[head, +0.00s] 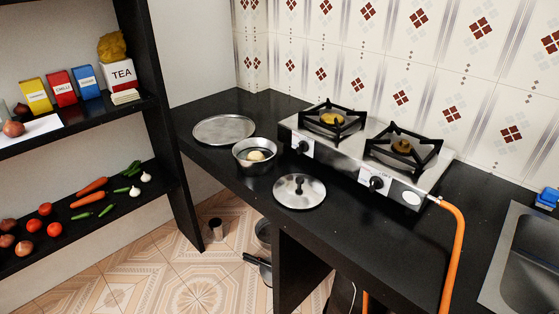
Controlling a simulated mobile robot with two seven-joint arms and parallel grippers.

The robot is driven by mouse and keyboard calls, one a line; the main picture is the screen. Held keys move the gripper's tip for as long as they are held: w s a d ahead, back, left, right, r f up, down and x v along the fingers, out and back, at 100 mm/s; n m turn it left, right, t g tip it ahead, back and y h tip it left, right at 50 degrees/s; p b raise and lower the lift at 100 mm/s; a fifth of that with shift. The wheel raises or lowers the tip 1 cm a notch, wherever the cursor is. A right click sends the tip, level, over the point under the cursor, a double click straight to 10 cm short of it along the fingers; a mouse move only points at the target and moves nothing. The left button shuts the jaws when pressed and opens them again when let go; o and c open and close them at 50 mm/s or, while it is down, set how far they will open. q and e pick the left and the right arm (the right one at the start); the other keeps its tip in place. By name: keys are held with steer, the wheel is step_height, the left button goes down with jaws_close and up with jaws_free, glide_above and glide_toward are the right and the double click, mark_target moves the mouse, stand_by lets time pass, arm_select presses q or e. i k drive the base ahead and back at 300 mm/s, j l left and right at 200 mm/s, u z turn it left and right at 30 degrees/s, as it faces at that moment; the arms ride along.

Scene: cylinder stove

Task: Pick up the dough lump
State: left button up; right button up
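A pale, roundish dough lump (256,156) sits inside a small metal bowl (243,164) on the black counter. The bowl stands left of the stove, between a round flat metal plate and a metal lid. The lower part of the lump is hidden by the bowl's near wall. Neither of my grippers shows in the head view.
A round metal plate (224,128) and a knobbed lid (300,191) flank the bowl. A two-burner stove (362,155) with an orange hose (456,250) stands to the right. A black shelf (70,238) with vegetables is at left. A sink (530,265) is at far right.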

mark_target(255, 155)
steer(key=i+j+z, duration=0.1)
steer(key=z, duration=1.2)
steer(key=i+j, duration=0.1)
steer(key=j, duration=0.2)
steer(key=i+j, duration=0.1)
steer(key=j, duration=0.15)
steer(key=i+j, duration=0.1)
steer(key=j, duration=0.2)
